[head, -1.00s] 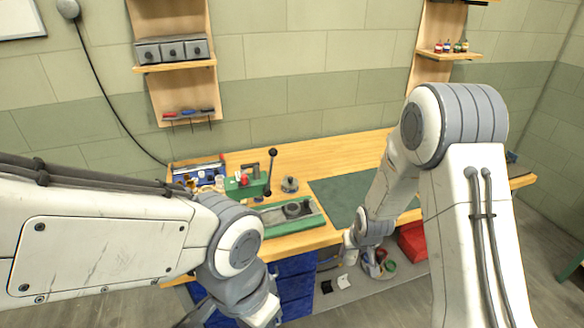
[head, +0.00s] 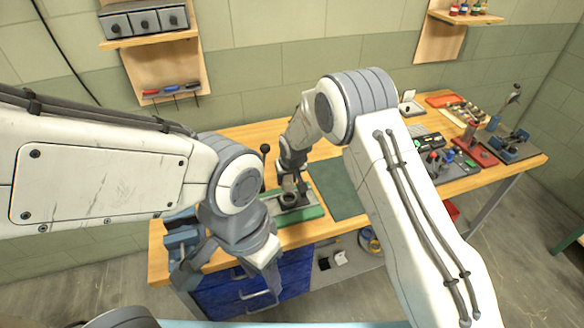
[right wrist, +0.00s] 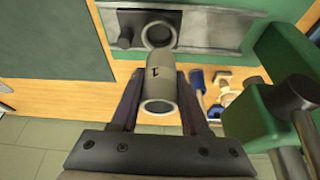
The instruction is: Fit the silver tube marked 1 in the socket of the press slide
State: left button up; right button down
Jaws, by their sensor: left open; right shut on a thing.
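The silver tube (right wrist: 160,80), marked 1, is between the fingers of my right gripper (right wrist: 160,104), which is shut on it. One open end faces the wrist camera and the other points towards the press slide (right wrist: 205,30). The ring of the slide's socket (right wrist: 160,36) shows just beyond the tube's far end, partly covered by it. I cannot tell how large the gap is. In the head view my right gripper (head: 292,182) is over the slide, on its green base (head: 300,215). My left gripper (head: 228,276) is open and empty, low before the bench's front.
The green press body (right wrist: 265,115) with its dark lever stands close to the right of the tube in the right wrist view. A dark green mat (head: 338,188) lies clear beside the press. Blue drawers (head: 290,280) are under the bench near my left gripper.

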jog(key=shift+w+d+f+b, duration=0.1)
jog(key=shift+w+f+b, duration=0.15)
jog(key=shift+f, duration=0.15)
jog(key=shift+w+d+f+b, duration=0.1)
jog(key=shift+f+b, duration=0.15)
jog(key=shift+f, duration=0.15)
jog(key=shift+f+b, duration=0.7)
jog(key=shift+f, duration=0.5)
jog(key=shift+s+f+b, duration=0.1)
jog(key=shift+f+b, duration=1)
jog(key=shift+f, duration=0.15)
pick_arm(q)
jog(key=f, duration=0.4)
jog(key=shift+w+a+f, duration=0.1)
jog(key=shift+a+f, duration=0.2)
jog(key=shift+f, duration=0.05)
pick_arm(e)
jog(key=shift+f, duration=0.1)
jog(key=shift+c, duration=1.6)
grip_release()
jog(key=shift+s+f, duration=0.1)
jog(key=shift+s, duration=0.05)
